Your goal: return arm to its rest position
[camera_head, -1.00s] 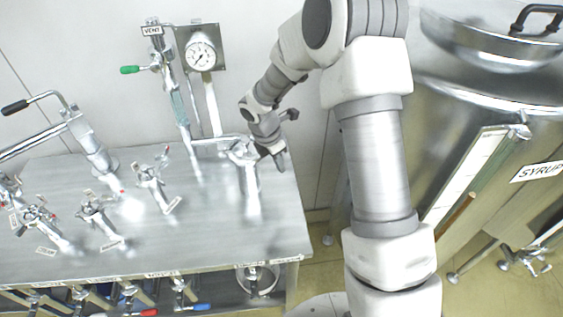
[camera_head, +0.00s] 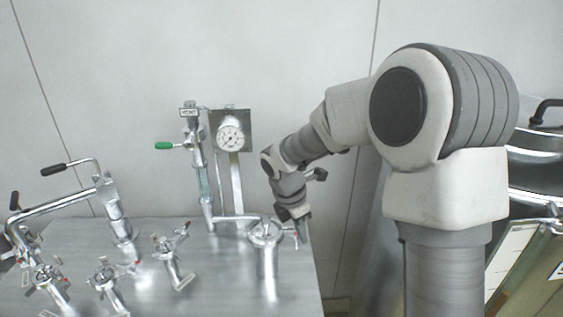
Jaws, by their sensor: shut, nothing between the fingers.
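My gripper (camera_head: 299,227) hangs at the end of my bent arm, over the right end of the steel bench (camera_head: 225,270). It points down, close to the upright metal fitting (camera_head: 266,262) near the bench's right edge. I cannot tell from this view whether it touches the fitting. The fingers look small and dark, close together, with nothing seen between them. My upper arm and elbow fill the right of the view.
A pressure gauge (camera_head: 230,136) and a green-handled vent valve (camera_head: 178,146) stand at the bench's back. Several small valves and a black-handled lever pipe (camera_head: 62,209) stand at the left. A large steel tank (camera_head: 537,165) is behind my arm at the right.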

